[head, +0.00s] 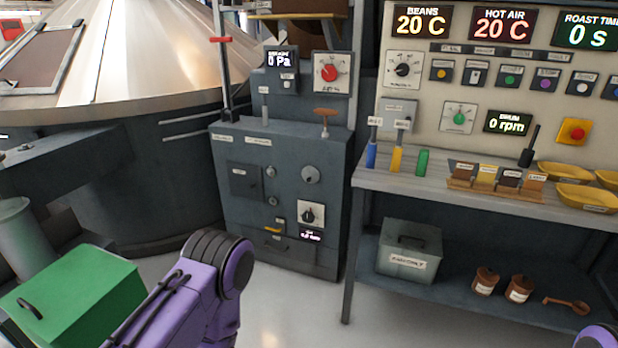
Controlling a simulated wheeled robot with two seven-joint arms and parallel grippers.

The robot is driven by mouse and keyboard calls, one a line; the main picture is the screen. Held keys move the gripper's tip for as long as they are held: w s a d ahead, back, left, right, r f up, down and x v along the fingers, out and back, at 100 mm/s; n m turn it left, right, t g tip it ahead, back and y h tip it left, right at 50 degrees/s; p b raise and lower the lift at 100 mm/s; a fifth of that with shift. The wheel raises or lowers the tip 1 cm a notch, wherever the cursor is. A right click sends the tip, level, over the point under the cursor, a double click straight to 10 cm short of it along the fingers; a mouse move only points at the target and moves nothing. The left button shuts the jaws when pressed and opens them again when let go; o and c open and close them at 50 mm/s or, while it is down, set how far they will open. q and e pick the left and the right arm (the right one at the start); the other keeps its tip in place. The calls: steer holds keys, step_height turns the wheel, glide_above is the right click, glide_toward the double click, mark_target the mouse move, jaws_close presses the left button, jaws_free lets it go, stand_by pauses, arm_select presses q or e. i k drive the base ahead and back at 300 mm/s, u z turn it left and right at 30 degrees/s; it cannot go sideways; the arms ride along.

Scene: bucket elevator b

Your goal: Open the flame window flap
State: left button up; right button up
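A grey burner cabinet (335,190) stands in the middle of the head view. A dark square plate (243,182) on the upper left of its front looks like the flame window flap and appears closed flat against the cabinet. The small labels above it are too small to read, so I cannot be sure of its name. My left arm shows as a purple link at the bottom, left of centre, in front of the cabinet; its gripper is out of view. Only a sliver of my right arm shows at the bottom right corner; its gripper is also out of view.
Round knobs, a dial (311,214) and a small display (311,236) sit right of the plate. A workbench (450,192) stands to the right, a metal drum (165,190) to the left. A green box (75,290) is at lower left. Floor before the cabinet is clear.

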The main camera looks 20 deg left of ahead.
mark_target(311, 175)
steer(key=k, duration=0.65)
steer(key=u, duration=0.7)
steer(key=i, duration=1.65)
steer(key=z, duration=0.35)
